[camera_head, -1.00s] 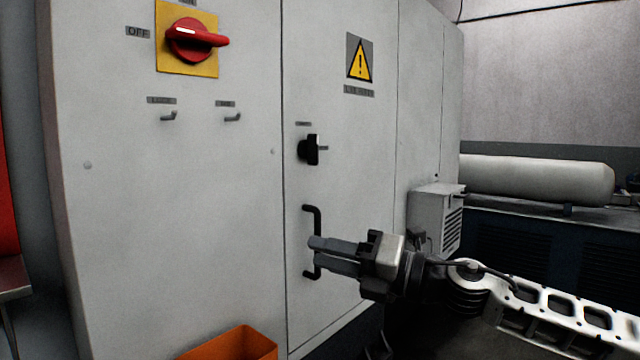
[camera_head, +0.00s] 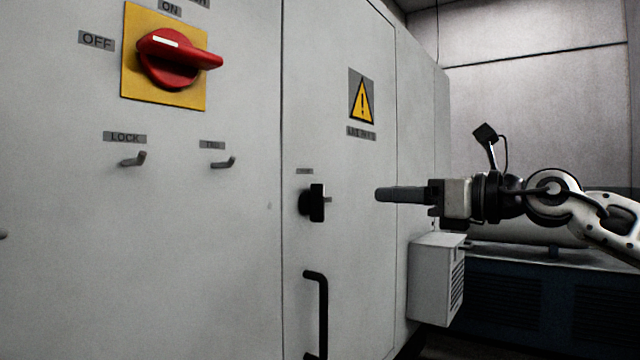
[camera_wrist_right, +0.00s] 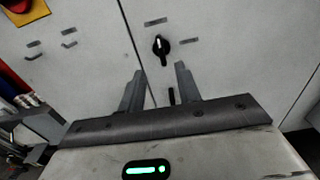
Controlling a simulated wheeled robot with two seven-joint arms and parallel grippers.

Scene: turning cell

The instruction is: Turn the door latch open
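The door latch (camera_head: 315,202) is a small black knob on the grey cabinet door (camera_head: 345,235), above the black door handle (camera_head: 322,310). A small label sits just above it. The latch also shows in the right wrist view (camera_wrist_right: 161,47), ahead of the fingers. My right gripper (camera_head: 380,194) is level with the latch and to its right in the head view, apart from it. In the right wrist view its two fingers (camera_wrist_right: 159,76) stand apart with nothing between them. My left gripper is not in view.
A red rotary switch (camera_head: 172,58) on a yellow plate and two small hooks (camera_head: 133,159) are on the left panel. A warning sign (camera_head: 362,98) is above the latch. A grey vented box (camera_head: 432,280) sticks out below my right gripper. The space between gripper and latch is clear.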

